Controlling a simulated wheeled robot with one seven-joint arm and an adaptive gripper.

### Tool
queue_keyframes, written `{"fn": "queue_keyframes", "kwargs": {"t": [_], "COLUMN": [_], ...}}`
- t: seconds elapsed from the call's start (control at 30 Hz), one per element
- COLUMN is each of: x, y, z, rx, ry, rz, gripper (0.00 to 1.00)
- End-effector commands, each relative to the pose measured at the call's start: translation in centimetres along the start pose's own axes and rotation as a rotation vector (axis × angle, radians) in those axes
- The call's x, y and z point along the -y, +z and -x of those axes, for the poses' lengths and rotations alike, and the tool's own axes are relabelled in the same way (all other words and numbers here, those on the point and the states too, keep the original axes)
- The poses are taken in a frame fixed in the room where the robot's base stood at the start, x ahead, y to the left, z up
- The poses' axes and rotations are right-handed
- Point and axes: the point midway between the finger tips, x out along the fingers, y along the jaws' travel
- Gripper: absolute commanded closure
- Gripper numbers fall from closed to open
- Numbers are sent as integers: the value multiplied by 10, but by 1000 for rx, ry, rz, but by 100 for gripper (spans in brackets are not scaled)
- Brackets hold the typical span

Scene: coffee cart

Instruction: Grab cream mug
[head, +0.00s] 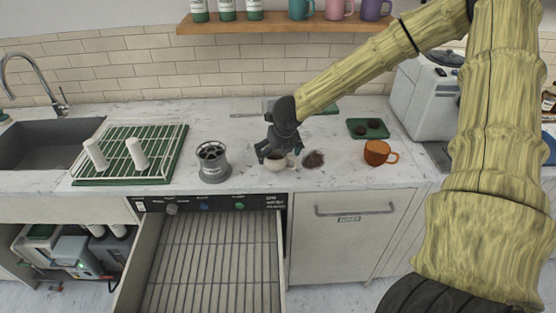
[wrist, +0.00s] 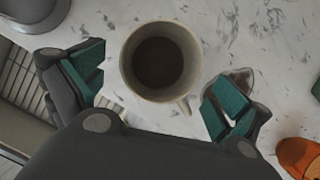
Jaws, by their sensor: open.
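The cream mug (head: 279,164) stands upright on the white marbled counter, close to its front edge. In the wrist view the cream mug (wrist: 127,62) is seen from above with dark contents inside, its handle toward the lower right. My gripper (head: 275,153) is right above and around it, hiding part of its top in the head view. In the wrist view my gripper (wrist: 160,84) is open, with one green-padded finger left of the mug and the other to its right near the handle. Gaps show between both fingers and the mug.
A dark spill (head: 313,159) lies right of the mug. An orange mug (head: 376,152) stands farther right, and a grey cylindrical holder (head: 212,163) to the left. A green drying rack (head: 118,168) is beyond it. An open drawer (head: 215,262) juts out below the counter.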

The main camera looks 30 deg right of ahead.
Motion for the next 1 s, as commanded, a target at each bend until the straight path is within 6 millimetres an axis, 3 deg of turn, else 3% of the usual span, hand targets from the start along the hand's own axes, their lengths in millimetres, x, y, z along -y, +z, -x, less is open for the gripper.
{"fn": "queue_keyframes", "kwargs": {"t": [0.4,0.77,1.0], "x": [0,0,0], "y": [1,1,1], "z": [-30,-35,-35], "rx": [0,1,1], "ry": [-1,0,0], "rz": [2,1,1], "gripper": [0,0,40]}}
